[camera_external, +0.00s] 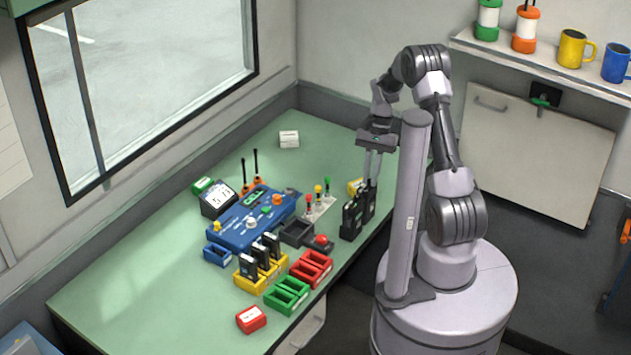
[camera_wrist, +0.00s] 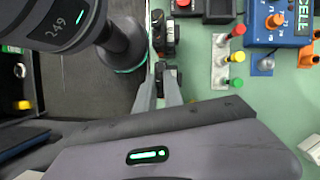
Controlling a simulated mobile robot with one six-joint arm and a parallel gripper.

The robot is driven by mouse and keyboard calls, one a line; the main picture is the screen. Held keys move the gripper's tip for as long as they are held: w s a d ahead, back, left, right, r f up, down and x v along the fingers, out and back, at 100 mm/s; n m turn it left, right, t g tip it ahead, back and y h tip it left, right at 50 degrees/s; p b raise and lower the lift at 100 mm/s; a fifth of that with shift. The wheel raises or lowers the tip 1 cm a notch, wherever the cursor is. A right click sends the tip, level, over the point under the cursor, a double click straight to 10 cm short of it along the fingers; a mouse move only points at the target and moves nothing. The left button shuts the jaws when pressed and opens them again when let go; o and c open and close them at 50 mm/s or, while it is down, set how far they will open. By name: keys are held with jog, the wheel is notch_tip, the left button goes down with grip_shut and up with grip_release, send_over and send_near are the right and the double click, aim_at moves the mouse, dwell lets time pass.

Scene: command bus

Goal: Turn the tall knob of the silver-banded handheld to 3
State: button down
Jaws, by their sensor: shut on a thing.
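Black handhelds (camera_external: 350,219) stand upright near the table's right edge. My gripper (camera_external: 371,180) points straight down over the rear one of this group. In the wrist view my fingers (camera_wrist: 160,84) are close together at the top of a black handheld (camera_wrist: 169,78), shut on a small part there. The part is mostly hidden by the fingers, but it is likely a knob. I cannot make out a silver band, the knob's scale or its setting in either view. More black handhelds (camera_external: 261,255) stand in a yellow rack (camera_external: 249,285) farther left.
A blue console (camera_external: 240,232) lies left of the group. A plate with red, yellow and green levers (camera_external: 319,207) stands close beside my gripper. Red (camera_external: 311,268) and green (camera_external: 287,296) trays sit in front.

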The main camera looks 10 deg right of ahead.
jog(key=m+t, duration=0.1)
jog(key=m, duration=0.2)
jog(key=m+t+y+b, duration=0.1)
jog(key=m, duration=0.2)
jog(key=shift+s+d+m+y, duration=0.1)
jog(key=shift+s+m+y, duration=0.05)
jog(key=shift+m+y, duration=0.15)
dwell(0.3)
jog(key=c, duration=1.5)
grip_release()
jog(key=shift+o, duration=0.2)
jog(key=p+v, duration=0.5)
jog(key=v, duration=1.2)
jog(key=shift+r+p, duration=0.2)
jog(key=shift+p, duration=0.2)
jog(key=shift+s, duration=0.1)
